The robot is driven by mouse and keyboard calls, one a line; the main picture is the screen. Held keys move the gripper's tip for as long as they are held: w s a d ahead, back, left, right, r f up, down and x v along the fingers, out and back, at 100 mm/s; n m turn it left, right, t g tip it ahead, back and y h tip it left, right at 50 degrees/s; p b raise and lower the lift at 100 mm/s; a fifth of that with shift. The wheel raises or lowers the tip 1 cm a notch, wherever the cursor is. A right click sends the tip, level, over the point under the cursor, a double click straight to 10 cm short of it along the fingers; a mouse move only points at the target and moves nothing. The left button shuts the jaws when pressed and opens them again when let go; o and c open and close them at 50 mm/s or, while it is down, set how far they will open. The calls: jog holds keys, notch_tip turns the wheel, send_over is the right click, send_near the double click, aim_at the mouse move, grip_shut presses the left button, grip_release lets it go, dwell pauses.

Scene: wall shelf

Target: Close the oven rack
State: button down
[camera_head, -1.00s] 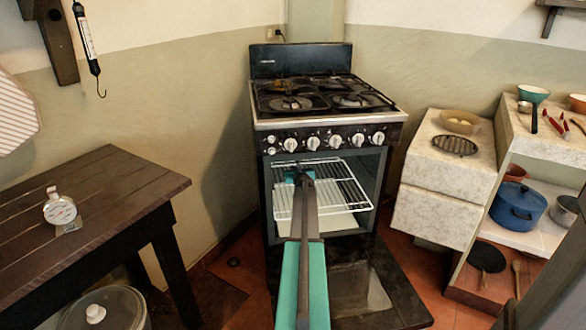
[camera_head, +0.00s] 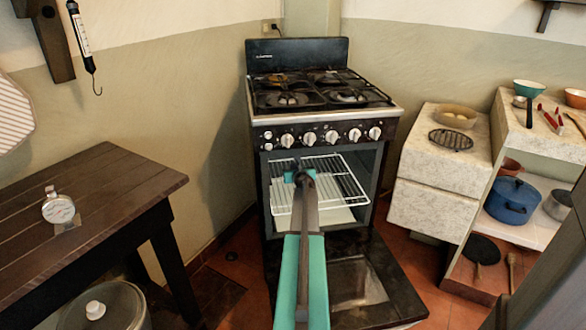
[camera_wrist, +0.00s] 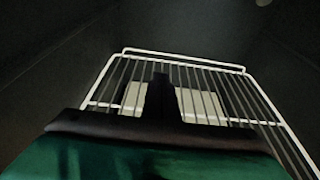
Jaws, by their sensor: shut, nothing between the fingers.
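The white wire oven rack (camera_head: 345,187) lies level inside the open oven (camera_head: 376,190), with its front part near the oven mouth. My gripper (camera_head: 299,177) is in the oven mouth, over the left part of the rack in the head view. It is shut and empty. In the wrist view, the dark fingers (camera_wrist: 160,90) point along the bars of the rack (camera_wrist: 112,72), whose far rail shows ahead. Whether the gripper touches the rack cannot be told. My arm hides part of the rack's front edge.
The oven door (camera_head: 390,280) hangs open, low in front of the oven. A dark wooden table (camera_head: 100,205) stands at left. Marble blocks (camera_head: 435,210) and a shelf with a blue pot (camera_head: 512,200) stand at right. A pale flat surface shows below the rack.

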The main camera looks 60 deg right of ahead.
jog(key=shift+a, duration=0.1)
